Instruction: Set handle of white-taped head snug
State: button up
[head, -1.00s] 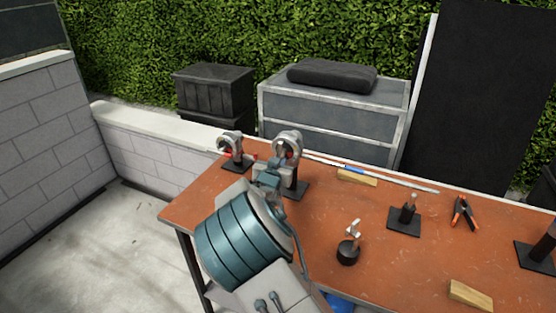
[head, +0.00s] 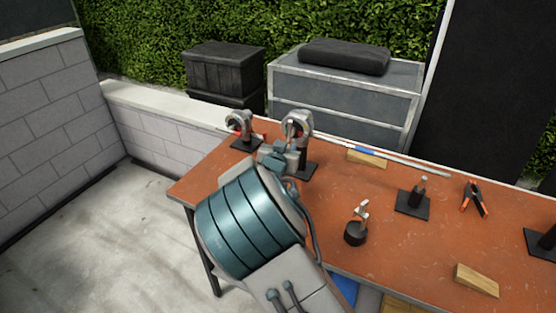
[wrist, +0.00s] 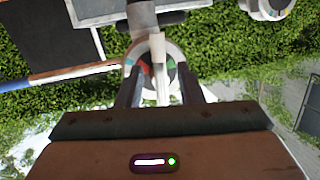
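A grip head (head: 299,122) stands on a dark post with a square base at the table's left part. In the wrist view its round disc (wrist: 135,58) shows, with red and green marks and a white handle (wrist: 160,68) in front. My gripper (wrist: 159,85) has its two dark fingers apart, one on each side of the white handle, with gaps showing. In the head view my gripper (head: 284,157) is close in front of this head and partly hides it. A second head (head: 239,122) with a red part stands to the left; white tape cannot be made out clearly there.
The orange table (head: 330,215) also holds a small black-based post (head: 356,232), a stand (head: 413,201), an orange-tipped clamp (head: 474,198), wooden wedges (head: 476,280) and a long rod (head: 405,163). A cart (head: 345,98) and a dark crate (head: 223,75) stand behind.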

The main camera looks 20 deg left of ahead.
jog(key=b+v, duration=0.1)
jog(key=v, duration=0.9)
jog(key=s+d+r+g+y, duration=0.15)
jog(key=d+g, duration=0.55)
jog(key=d, duration=1.2)
jog(key=s+d+r+g+h, duration=0.1)
jog(key=s+d+g+h, duration=0.2)
jog(key=s+d, duration=1.8)
jog(key=s+g, duration=0.1)
jog(key=g, duration=0.1)
jog(key=shift+m+g, duration=0.3)
jog(key=shift+m, duration=0.1)
jog(key=shift+s+d+h, duration=0.1)
jog(key=shift+h, duration=0.15)
